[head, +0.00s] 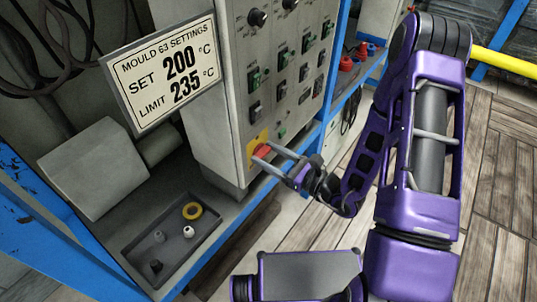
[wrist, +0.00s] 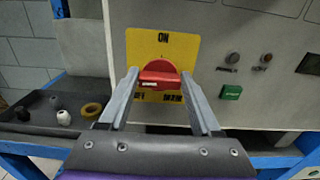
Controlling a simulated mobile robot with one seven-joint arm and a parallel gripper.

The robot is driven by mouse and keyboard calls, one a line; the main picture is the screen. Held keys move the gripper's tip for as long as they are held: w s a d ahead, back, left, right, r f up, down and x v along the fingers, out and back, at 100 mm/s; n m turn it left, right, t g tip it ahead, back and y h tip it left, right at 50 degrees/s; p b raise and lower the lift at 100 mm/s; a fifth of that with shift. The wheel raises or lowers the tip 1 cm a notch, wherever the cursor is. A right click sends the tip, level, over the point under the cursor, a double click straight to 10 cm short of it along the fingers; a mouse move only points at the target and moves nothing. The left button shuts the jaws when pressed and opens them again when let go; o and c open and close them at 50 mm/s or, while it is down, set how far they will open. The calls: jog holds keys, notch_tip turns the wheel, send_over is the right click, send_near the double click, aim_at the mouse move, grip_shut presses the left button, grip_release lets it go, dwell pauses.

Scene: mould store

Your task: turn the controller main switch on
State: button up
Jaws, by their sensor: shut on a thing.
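The controller main switch is a red rotary handle (wrist: 160,77) on a yellow plate (wrist: 160,45) low on the grey cabinet front. The plate reads ON at the top, with partly hidden lettering below. The red handle lies roughly level across the plate, not pointing up at ON. In the head view the switch (head: 263,151) is at the cabinet's lower left. My gripper (wrist: 160,82) has its two fingers on either side of the handle and is shut on it. My gripper also shows in the head view (head: 267,153), reaching in from the right.
The controller cabinet (head: 230,60) carries knobs and a green button (wrist: 231,92) near the switch. A settings sign (head: 160,75) reads SET 200, LIMIT 235. A dark tray (head: 125,255) holds a yellow ring (head: 192,210) and small parts. A blue shelf edge runs below the cabinet.

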jog(key=m+p, duration=0.3)
jog(key=shift+d+r+m, duration=0.1)
jog(key=shift+r+m, duration=0.05)
jog(key=shift+m, duration=0.25)
jog(key=m+p, duration=0.3)
jog(key=m, duration=0.2)
jog(key=shift+w+p, duration=0.1)
jog(key=shift+p, duration=0.25)
jog(key=m+p, duration=0.2)
jog(key=m, duration=0.3)
jog(key=shift+f, duration=0.2)
jog(key=shift+f+m+p, duration=0.15)
jog(key=shift+m+p, duration=0.85)
jog(key=shift+m, duration=1)
jog(key=o, duration=1.4)
jog(key=shift+d, duration=0.15)
